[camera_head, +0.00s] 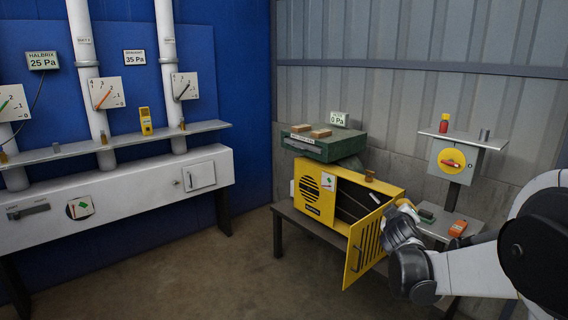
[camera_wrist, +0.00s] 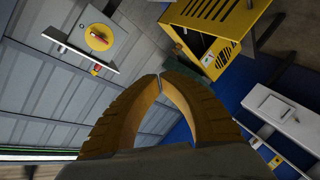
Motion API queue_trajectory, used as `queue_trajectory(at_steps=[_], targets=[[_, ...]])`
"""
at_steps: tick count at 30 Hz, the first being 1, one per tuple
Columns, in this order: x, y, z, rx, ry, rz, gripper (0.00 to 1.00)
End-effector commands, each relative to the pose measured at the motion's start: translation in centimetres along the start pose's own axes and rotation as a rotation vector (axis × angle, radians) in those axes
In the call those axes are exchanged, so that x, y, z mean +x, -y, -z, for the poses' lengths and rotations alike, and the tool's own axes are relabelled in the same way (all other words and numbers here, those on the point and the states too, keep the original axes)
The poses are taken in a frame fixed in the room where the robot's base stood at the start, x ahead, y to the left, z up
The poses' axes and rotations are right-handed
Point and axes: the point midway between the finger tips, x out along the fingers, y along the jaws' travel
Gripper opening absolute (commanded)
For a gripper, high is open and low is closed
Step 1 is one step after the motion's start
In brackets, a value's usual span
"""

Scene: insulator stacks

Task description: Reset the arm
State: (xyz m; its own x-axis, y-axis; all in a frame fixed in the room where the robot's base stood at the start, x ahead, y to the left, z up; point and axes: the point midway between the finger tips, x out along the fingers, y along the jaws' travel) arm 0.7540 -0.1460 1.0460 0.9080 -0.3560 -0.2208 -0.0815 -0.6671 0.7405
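My arm (camera_head: 455,272) reaches in from the right in the head view. Its end is close to the open slatted door of the yellow cabinet (camera_head: 326,193), and from this view I cannot tell whether they touch. In the wrist view the two yellow fingers of my gripper (camera_wrist: 160,76) curve together and their tips meet. Nothing shows held between them. In the head view the fingertips are hard to make out.
The yellow cabinet's open door (camera_head: 366,246) juts toward the front. A green box (camera_head: 324,145) sits above the cabinet. A grey shelf stand (camera_head: 462,140) with a red-and-yellow switch is at the right. A white bench (camera_head: 115,195) with pipes and gauges lines the blue wall. The middle floor is clear.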

Motion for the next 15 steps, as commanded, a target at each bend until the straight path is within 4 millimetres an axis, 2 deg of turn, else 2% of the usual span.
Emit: queue_trajectory(at_steps=[1, 3, 8, 11, 15], targets=[[-2.5, -0.6, 0.1, 0.045, 0.031, 0.023, 0.00], [-6.0, -1.1, -0.2, 0.115, 0.083, 0.061, 0.00], [-14.3, -0.4, -1.8, 0.264, 0.200, 0.167, 0.00], [-19.8, 1.0, -3.4, 0.349, 0.274, 0.245, 0.00], [-27.5, 4.1, -5.9, 0.458, 0.373, 0.367, 0.00]])
